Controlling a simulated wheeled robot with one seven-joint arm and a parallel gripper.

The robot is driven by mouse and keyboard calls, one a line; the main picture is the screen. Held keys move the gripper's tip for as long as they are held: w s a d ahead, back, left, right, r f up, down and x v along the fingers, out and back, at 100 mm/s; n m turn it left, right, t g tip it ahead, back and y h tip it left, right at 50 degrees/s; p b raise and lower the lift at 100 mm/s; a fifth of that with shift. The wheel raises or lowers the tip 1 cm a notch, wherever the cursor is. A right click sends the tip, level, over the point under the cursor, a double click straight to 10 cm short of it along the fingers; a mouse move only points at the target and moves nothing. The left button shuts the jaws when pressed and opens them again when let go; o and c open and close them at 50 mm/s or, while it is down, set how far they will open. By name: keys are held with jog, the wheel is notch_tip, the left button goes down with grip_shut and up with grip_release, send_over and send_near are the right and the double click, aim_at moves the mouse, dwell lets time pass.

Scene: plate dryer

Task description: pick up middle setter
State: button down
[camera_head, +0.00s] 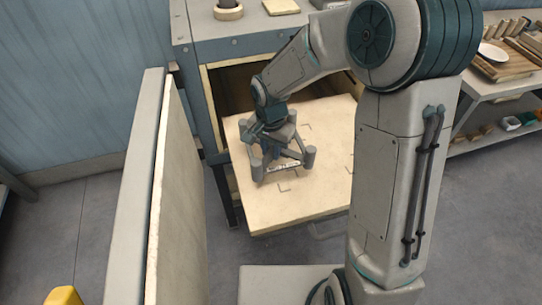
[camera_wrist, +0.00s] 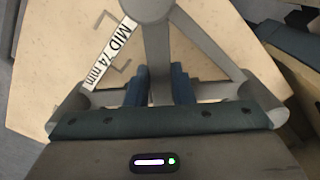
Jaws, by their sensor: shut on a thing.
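The middle setter (camera_head: 262,165) is a grey three-armed frame with round posts at its ends, on or just above the pale pulled-out board (camera_head: 306,205). I cannot tell whether its posts touch the board. In the wrist view, the setter (camera_wrist: 147,10) spreads its arms above the board (camera_wrist: 45,50), and a white label reading "MID 74 mm" lies along one arm. My gripper (camera_head: 275,150) is over the setter from above. Its blue fingers, also in the wrist view (camera_wrist: 160,85), are shut on the setter's central part, which they partly hide.
Dark corner marks are drawn on the board. The board juts from an open dryer cabinet (camera_head: 218,105). An open door panel (camera_head: 175,190) stands at the left. A side table (camera_head: 500,75) with a plate and wooden pieces is at the right.

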jog(key=w+d+r, duration=0.1)
jog(key=w+r, duration=0.1)
jog(key=w, duration=0.1)
jog(key=w+d+r, duration=0.1)
jog(key=w+r, duration=0.1)
jog(key=w, duration=0.2)
jog(key=w+d+r, duration=0.2)
jog(key=w, duration=0.1)
jog(key=shift+w+r+b, duration=0.3)
jog(key=shift+r+b, duration=0.05)
jog(key=shift+w+d+r+p, duration=0.1)
jog(key=shift+w+r+p, duration=0.1)
jog(key=shift+r+p, duration=0.35)
notch_tip(320, 180, up, 6)
jog(key=p, duration=0.4)
jog(key=shift+r, duration=0.25)
jog(key=shift+w, duration=0.1)
